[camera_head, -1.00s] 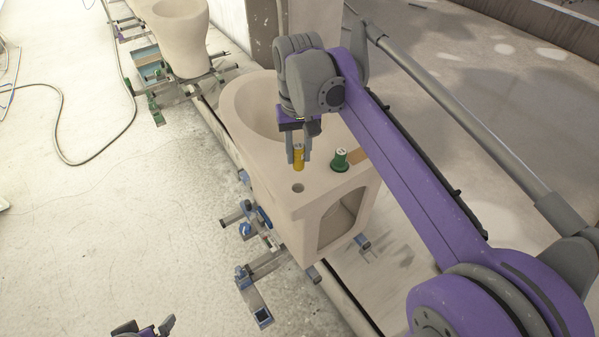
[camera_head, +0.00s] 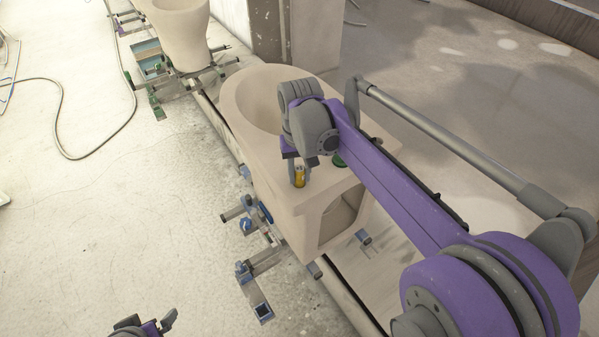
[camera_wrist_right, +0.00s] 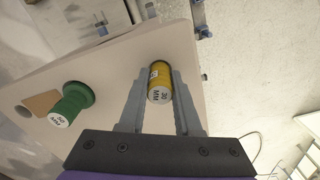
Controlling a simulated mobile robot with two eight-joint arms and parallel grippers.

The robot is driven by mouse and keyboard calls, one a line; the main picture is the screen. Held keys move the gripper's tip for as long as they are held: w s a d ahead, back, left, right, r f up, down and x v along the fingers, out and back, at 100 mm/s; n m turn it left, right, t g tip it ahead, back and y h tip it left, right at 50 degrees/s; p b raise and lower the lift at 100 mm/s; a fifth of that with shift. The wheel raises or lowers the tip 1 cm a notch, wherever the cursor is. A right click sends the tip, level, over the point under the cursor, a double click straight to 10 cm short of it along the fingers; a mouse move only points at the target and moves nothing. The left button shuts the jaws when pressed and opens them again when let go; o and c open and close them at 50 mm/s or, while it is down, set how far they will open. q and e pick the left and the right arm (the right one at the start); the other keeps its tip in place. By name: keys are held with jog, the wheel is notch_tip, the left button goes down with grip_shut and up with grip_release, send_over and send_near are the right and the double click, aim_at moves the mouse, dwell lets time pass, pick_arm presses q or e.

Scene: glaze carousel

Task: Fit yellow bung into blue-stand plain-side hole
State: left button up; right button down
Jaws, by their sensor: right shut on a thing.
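My right gripper (camera_head: 299,178) is shut on the yellow bung (camera_head: 299,175), which is upright at the plain side of the near pale toilet body (camera_head: 300,222). In the right wrist view the bung (camera_wrist_right: 159,82) sits between the fingers, its "30 MM" end facing the camera. The hole under it is hidden, so I cannot tell whether the bung is in it. The toilet rests on the blue stand (camera_head: 245,225). My left gripper (camera_head: 146,326) is cut off at the bottom edge, and its opening is unclear.
A green bung (camera_wrist_right: 75,101) stands in the same top surface beside a brown patch (camera_wrist_right: 41,103). In the head view my right arm mostly covers it. Another toilet (camera_head: 180,35) stands farther along the rail. A hose (camera_head: 62,120) lies on the floor at left.

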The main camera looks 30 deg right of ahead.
aim_at(299, 169)
jog(key=c, duration=0.6)
grip_release()
jog(key=shift+r, duration=0.1)
notch_tip(299, 169, up, 12)
jog(key=shift+f+p, duration=0.2)
jog(key=shift+p, duration=0.2)
jog(key=s+a+f+n+t, duration=0.1)
jog(key=s+a+f+t, duration=0.2)
jog(key=s+f, duration=0.4)
jog(key=s+a+f+n+t, duration=0.2)
jog(key=s+a+f, duration=0.1)
jog(key=s+f, duration=0.4)
notch_tip(299, 169, down, 4)
jog(key=shift+a+r+n+t, duration=0.1)
jog(key=shift+a+n+t, duration=0.2)
jog(key=shift+a+t, duration=0.1)
